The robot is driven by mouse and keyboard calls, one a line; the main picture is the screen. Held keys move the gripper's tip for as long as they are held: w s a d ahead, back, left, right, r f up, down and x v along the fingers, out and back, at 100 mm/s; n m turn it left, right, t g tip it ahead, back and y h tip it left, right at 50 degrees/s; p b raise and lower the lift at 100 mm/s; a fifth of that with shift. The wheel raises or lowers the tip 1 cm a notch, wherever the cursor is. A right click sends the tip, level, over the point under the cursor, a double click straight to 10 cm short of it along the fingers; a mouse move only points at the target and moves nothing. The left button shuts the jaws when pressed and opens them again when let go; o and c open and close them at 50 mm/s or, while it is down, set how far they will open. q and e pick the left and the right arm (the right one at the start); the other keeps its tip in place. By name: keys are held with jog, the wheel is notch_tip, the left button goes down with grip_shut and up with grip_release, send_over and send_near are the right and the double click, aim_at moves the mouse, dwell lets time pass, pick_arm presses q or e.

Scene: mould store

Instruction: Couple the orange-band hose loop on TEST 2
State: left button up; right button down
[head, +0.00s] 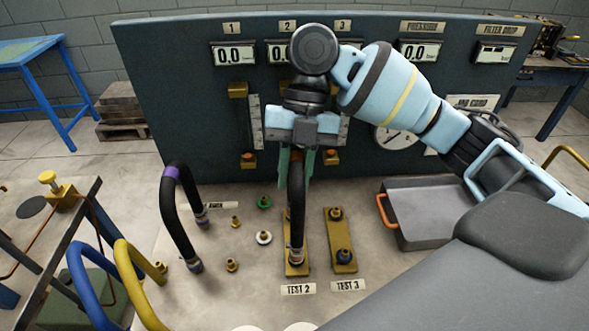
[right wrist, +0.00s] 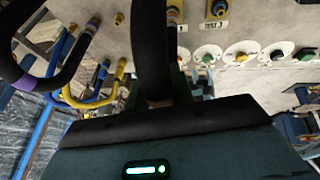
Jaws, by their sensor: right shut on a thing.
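My right gripper (head: 297,160) is shut on a black hose loop (head: 297,205), with its green fingers on either side of the hose. The loop stands upright above the brass TEST 2 plate (head: 291,269). Its near end, with a metal collar, is at the near fitting of that plate; I cannot tell whether it is seated. The far end is hidden behind the hose and gripper. The orange band does not show clearly. In the right wrist view the dark hose (right wrist: 151,50) rises close in front of the gripper. My left gripper is not in view.
The TEST 3 plate (head: 338,228) lies just right. A purple-band hose (head: 168,215) stands left, with yellow (head: 125,262) and blue (head: 82,280) hoses nearer. Green (head: 264,202) and white (head: 264,238) caps sit between. A grey tray (head: 440,222) is right; the gauge panel (head: 190,130) rises behind.

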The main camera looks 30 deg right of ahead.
jog(key=shift+f, duration=0.45)
dwell(1.7)
jog(key=c, duration=1.1)
grip_release()
jog(key=v, duration=0.7)
jog(key=shift+w+d+r+p, duration=0.1)
jog(key=shift+d+r+p, duration=0.1)
jog(key=shift+r+p, duration=0.15)
jog(key=shift+f, duration=0.1)
